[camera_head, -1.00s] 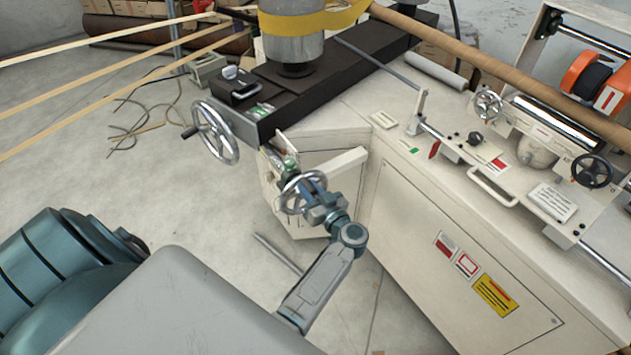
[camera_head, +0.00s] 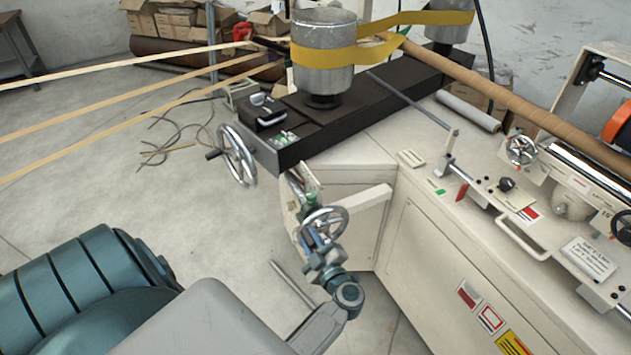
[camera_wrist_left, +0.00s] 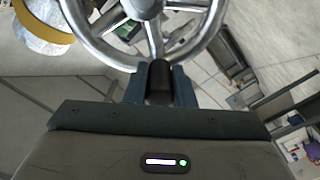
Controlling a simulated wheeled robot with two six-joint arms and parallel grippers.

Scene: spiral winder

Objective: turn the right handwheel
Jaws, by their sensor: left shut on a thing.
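A chrome spoked handwheel (camera_head: 342,216) sits on the near end of the white machine, beside the dark beam. My left gripper (camera_head: 318,243) is at its near lower rim in the head view. In the left wrist view the same wheel (camera_wrist_left: 92,38) fills the top, and the left gripper (camera_wrist_left: 160,84) is shut around its black handle (camera_wrist_left: 159,76). A second chrome handwheel (camera_head: 239,158) stands farther left on the beam's end, untouched. My right gripper is not in view.
A smaller chrome wheel (camera_head: 521,151) and a black wheel (camera_head: 621,229) are on the machine top at right. Metal drum (camera_head: 324,70) with a yellow band stands on the beam. The white cabinet (camera_head: 430,270) borders my left arm on the right. Open floor lies left.

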